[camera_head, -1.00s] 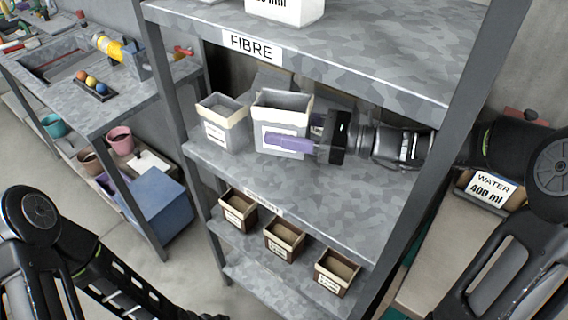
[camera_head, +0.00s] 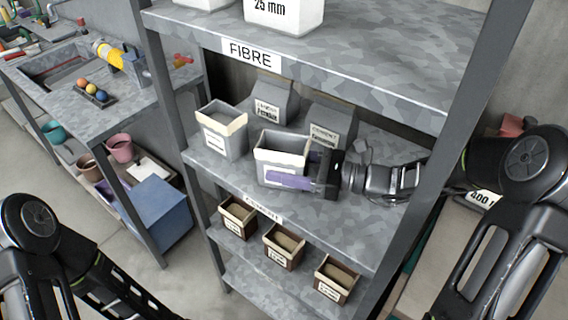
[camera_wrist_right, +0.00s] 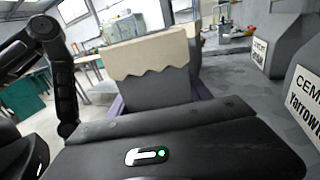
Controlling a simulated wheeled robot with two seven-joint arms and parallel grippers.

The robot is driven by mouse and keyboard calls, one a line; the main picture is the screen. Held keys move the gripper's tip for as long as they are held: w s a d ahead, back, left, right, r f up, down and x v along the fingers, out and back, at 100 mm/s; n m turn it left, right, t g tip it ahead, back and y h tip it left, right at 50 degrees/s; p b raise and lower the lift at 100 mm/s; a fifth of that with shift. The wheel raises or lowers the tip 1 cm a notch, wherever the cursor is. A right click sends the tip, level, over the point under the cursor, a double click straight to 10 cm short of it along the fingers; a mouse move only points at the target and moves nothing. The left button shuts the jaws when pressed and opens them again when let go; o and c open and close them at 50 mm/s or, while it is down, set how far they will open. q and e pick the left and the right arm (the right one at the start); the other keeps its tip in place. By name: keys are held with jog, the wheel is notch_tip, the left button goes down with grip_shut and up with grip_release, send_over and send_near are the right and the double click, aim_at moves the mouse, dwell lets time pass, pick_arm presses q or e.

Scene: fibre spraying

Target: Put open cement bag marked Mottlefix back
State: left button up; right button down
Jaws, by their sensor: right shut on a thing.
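An open grey cement bag (camera_head: 279,150) with a torn pale rim is in my right gripper (camera_head: 296,178), above the front of the middle shelf (camera_head: 340,222). One purple finger covers much of its label, so I cannot read the name. It looks upright; I cannot tell whether its base touches the shelf. In the right wrist view the bag (camera_wrist_right: 150,75) stands between the purple fingers (camera_wrist_right: 160,104). My left arm shows at the lower left, with its gripper out of the picture.
Another open bag (camera_head: 221,134) stands left of the held one. Two closed bags stand behind, one (camera_head: 273,101) left and one (camera_head: 331,122) right; a wrist-view label partly reads "Yarrow" (camera_wrist_right: 306,95). The upper shelf (camera_head: 350,50) hangs above.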

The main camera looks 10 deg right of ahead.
jog(key=shift+c, duration=2.2)
grip_release()
jog(key=shift+f, duration=0.1)
jog(key=shift+r, duration=0.2)
jog(key=shift+s+d+f, duration=0.1)
jog(key=shift+s+d, duration=0.05)
jog(key=shift+d, duration=0.15)
jog(key=v, duration=0.9)
jog(key=shift+s+d+b, duration=0.15)
jog(key=shift+d+b, duration=0.2)
jog(key=shift+p+v, duration=0.3)
jog(key=shift+v, duration=0.5)
